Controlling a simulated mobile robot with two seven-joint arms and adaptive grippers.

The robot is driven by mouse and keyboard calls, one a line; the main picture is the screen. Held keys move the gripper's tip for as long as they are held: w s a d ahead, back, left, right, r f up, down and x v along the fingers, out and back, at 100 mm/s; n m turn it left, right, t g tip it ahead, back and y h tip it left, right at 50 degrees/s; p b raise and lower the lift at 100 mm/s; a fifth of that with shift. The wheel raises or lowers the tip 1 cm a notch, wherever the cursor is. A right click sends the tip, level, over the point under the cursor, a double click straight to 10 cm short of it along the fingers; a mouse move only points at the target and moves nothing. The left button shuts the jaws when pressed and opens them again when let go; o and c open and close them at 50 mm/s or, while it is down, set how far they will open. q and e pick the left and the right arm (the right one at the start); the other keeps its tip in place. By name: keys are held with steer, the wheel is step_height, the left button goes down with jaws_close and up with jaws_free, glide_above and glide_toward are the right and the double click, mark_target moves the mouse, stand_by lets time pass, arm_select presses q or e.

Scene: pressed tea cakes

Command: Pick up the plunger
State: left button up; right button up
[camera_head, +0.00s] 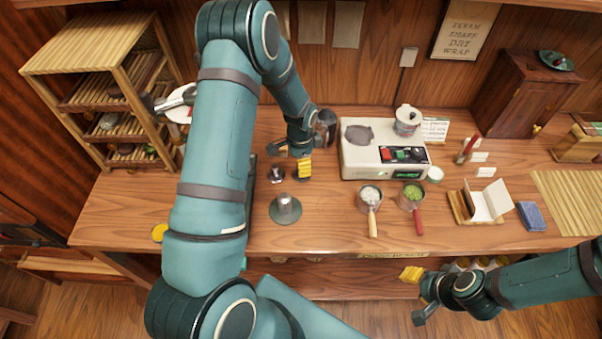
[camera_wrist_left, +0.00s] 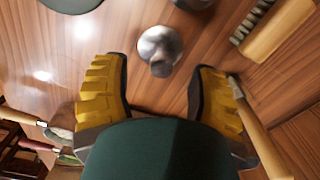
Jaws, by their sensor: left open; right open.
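The plunger, a small shiny metal piece with a round knob, stands on the wooden counter; it shows in the head view (camera_head: 277,174) and the left wrist view (camera_wrist_left: 160,46). My left gripper (camera_head: 291,164) is open just beside it. In the left wrist view its yellow-padded fingers (camera_wrist_left: 159,70) are spread, with the plunger a little beyond the tips and between them, apart from both. My right gripper (camera_head: 413,294) is open and empty off the counter's front edge, at lower right. My left arm hides part of the counter's left side.
A metal cylinder on a round dark base (camera_head: 286,209) stands in front of the plunger. A white scale (camera_head: 352,155) is to the right, with two handled cups (camera_head: 370,195) (camera_head: 411,196) before it. A brush (camera_wrist_left: 272,28) lies near the left gripper. A shelf rack (camera_head: 110,95) stands left.

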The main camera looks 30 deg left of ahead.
arm_select(q)
step_height(320, 180, down, 3)
steer(key=shift+w+f, duration=0.1)
steer(key=shift+f, duration=0.05)
jaws_close()
